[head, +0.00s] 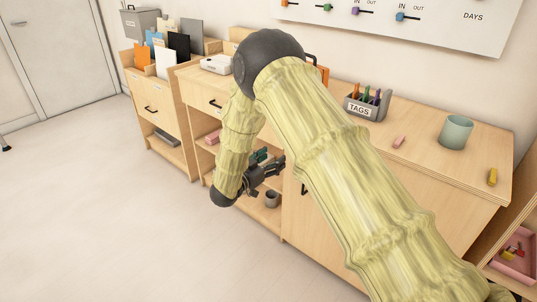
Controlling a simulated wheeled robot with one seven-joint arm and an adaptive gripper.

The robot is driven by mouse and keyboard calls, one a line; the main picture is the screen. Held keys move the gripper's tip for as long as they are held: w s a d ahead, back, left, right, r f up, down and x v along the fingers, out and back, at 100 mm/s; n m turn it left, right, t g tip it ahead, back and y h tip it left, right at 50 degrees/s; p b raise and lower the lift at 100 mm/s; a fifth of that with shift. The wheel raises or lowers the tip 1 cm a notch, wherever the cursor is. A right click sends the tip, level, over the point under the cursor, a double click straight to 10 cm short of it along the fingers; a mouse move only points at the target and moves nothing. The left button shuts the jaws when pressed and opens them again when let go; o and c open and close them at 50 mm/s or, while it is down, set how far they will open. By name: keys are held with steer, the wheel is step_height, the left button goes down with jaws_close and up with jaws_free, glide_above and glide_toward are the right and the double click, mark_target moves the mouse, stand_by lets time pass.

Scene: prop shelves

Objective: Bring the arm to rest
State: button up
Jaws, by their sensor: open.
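My arm reaches from the lower right up to a dark elbow joint and bends back down, covered in a pale yellow sleeve. My gripper (272,172) is at the end of it, in front of the open shelves of the middle wooden cabinet (294,222). It is dark, small in the view and partly hidden by my own arm. Its jaws are open, and I see nothing held in them. A grey cup (272,199) stands on a shelf just below the gripper; I cannot tell the exact gap.
A pink tray (514,257) is at the lower right. A white box (216,64) sits at the left. Open floor (110,220) lies left.

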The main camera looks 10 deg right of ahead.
steer(key=s+d+f+n+y, duration=0.2)
steer(key=s+f+n+y, duration=0.15)
steer(key=f, duration=0.45)
steer(key=s+d+f+n+y, duration=0.2)
steer(key=s+f, duration=0.3)
steer(key=f, duration=0.2)
steer(key=s+d+f+n+g+y, duration=0.1)
steer(key=s+f+g+y, duration=0.15)
steer(key=s+f, duration=0.6)
steer(key=s+d+f+n+g+y, duration=0.1)
steer(key=s+f+n+y, duration=0.3)
steer(key=s, duration=0.7)
steer(key=s+f+g+y, duration=0.25)
steer(key=s+g, duration=0.55)
steer(key=s, duration=2)
step_height(320, 180, up, 11)
steer(key=p, duration=1.2)
steer(key=shift+w+a+m, duration=0.2)
steer(key=shift+a+m, duration=0.15)
steer(key=shift+a, duration=0.05)
